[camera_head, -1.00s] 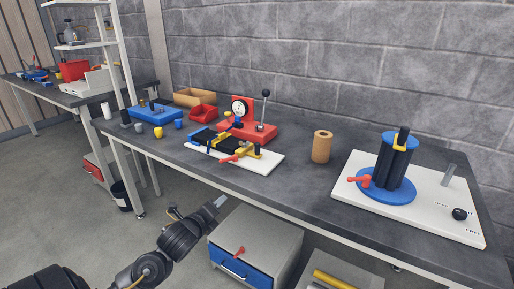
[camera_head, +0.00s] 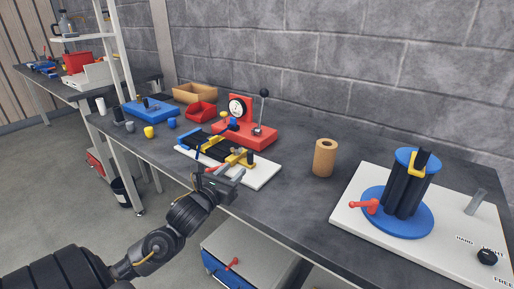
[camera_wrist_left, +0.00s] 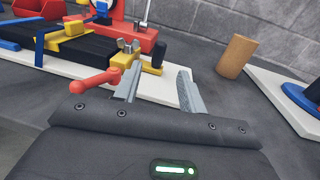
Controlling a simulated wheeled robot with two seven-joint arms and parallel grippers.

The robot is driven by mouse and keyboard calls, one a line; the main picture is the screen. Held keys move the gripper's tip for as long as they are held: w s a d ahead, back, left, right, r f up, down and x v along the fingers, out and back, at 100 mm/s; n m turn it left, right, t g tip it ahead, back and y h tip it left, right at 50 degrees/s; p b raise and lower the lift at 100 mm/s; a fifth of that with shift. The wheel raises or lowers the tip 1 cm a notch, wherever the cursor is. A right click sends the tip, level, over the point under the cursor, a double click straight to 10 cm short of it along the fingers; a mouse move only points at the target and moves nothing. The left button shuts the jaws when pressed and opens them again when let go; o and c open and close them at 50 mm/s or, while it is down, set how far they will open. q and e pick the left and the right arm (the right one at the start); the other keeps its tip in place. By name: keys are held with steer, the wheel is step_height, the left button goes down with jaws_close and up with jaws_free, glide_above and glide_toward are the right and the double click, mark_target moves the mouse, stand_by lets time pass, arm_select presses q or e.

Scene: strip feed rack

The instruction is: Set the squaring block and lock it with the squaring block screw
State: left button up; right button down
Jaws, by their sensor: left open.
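The black strip fixture (camera_head: 205,150) lies on a white base plate (camera_head: 262,177) on the bench. It has yellow blocks and blue parts; I cannot tell for sure which is the squaring block. A yellow block (camera_wrist_left: 126,62) with small brass screw heads (camera_wrist_left: 128,46) stands at its near end in the left wrist view. A red handle (camera_wrist_left: 92,84) sticks out beside it. My left gripper (camera_head: 232,178) is at the bench's front edge, just short of the plate; it is open and empty in the left wrist view (camera_wrist_left: 160,88). The right gripper is not in view.
A red press with a dial gauge (camera_head: 238,106) stands behind the fixture. A tan cylinder (camera_head: 325,158) stands to the right. Further right, a white board (camera_head: 350,213) carries a blue round base with black columns (camera_head: 405,185). Bins and small cups stand at left. The bench between fixture and cylinder is clear.

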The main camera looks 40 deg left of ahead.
mark_target(248, 155)
arm_select(q)
steer(key=shift+w+d, duration=0.1)
steer(key=shift+w, duration=0.35)
steer(key=shift+w+d, duration=0.1)
steer(key=shift+w, duration=0.1)
steer(key=shift+a+r, duration=0.15)
steer(key=shift+a, duration=0.05)
steer(key=w, duration=0.3)
steer(key=w+a, duration=0.1)
steer(key=w, duration=0.2)
steer(key=w+p, duration=0.1)
steer(key=w, duration=0.3)
steer(key=shift+a, duration=0.4)
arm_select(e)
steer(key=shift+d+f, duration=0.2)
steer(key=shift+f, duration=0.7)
arm_select(q)
steer(key=shift+s, duration=0.1)
jaws_close()
